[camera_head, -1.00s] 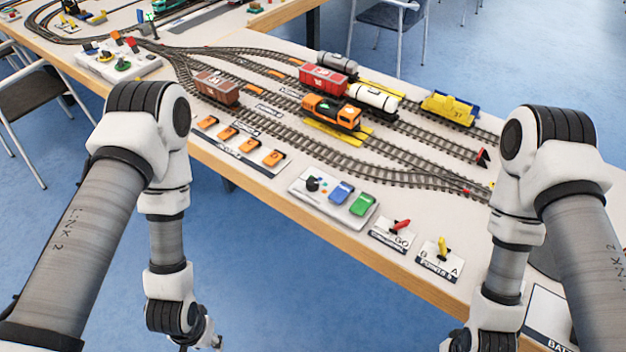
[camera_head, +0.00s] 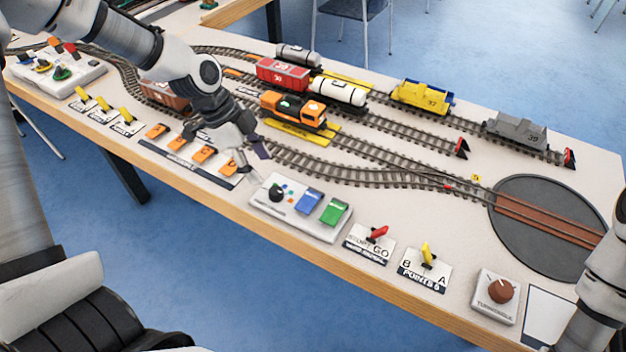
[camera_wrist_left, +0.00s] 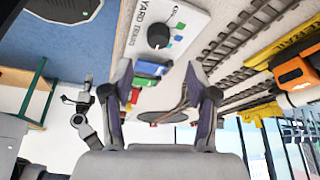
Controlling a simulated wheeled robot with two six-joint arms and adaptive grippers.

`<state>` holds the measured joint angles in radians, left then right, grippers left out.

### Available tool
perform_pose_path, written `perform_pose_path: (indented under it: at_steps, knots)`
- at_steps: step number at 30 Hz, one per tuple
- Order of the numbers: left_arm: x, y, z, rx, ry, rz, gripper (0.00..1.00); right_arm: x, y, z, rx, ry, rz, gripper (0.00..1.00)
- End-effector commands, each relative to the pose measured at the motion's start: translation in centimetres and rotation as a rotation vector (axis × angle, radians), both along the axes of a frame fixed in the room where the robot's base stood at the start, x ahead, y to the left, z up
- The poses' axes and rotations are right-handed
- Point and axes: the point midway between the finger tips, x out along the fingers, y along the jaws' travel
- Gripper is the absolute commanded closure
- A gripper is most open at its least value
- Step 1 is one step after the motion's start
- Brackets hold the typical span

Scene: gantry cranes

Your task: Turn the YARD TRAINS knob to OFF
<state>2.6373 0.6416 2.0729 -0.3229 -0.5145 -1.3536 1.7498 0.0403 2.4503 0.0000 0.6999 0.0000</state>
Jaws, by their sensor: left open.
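The YARD TRAINS knob (camera_head: 277,193) is a round black knob on the left part of a white control box (camera_head: 318,231) with blue and green switches. It also shows in the left wrist view (camera_wrist_left: 158,36), beside the YARD TRAINS lettering. Its pointer is too small to read surely. My left gripper (camera_head: 251,160) is open and empty, above and a little behind-left of the knob. In the left wrist view its two fingers (camera_wrist_left: 159,75) stand apart, with the knob beyond them, untouched. My right arm shows at the right edge; its gripper is outside the head view.
Orange switches (camera_head: 203,155) lie left of the box. A red lever (camera_head: 377,233), a yellow lever (camera_head: 428,255) and a turntable knob (camera_head: 501,291) lie to its right. Tracks with an orange locomotive (camera_head: 293,110) run behind. The table's wooden front edge is close.

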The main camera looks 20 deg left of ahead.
Motion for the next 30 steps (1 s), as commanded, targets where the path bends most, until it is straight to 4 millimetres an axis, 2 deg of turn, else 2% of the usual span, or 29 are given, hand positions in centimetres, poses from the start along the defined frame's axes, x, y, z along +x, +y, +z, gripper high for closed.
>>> perform_pose_path:
  at_steps: [12, 21, 22, 24, 27, 30]
  knots:
    - [0.6, -2.5, -6.6, 0.003, 0.004, -0.002, 0.42, 0.0, 0.0, -2.1, 0.000, -0.001, 0.000, 0.60]
    - [0.7, -2.8, -7.0, 0.002, 0.003, -0.001, 0.42, 0.0, 0.0, -2.1, 0.000, -0.001, 0.000, 0.60]
    - [0.7, -2.8, -7.0, 0.002, 0.003, -0.001, 0.45, 0.0, 0.0, -2.1, 0.000, -0.001, 0.000, 0.60]
    - [0.7, -2.8, -7.0, 0.002, 0.003, -0.001, 0.70, 0.0, 0.0, -2.1, 0.000, -0.001, 0.000, 0.60]
    - [0.7, -2.8, -7.0, 0.002, 0.004, 0.000, 1.00, 0.0, 0.0, -2.1, 0.000, -0.001, 0.000, 0.60]
    - [0.7, -2.8, -7.0, 0.002, 0.004, 0.000, 1.00, 0.0, 0.0, -2.1, 0.000, -0.001, 0.000, 0.60]
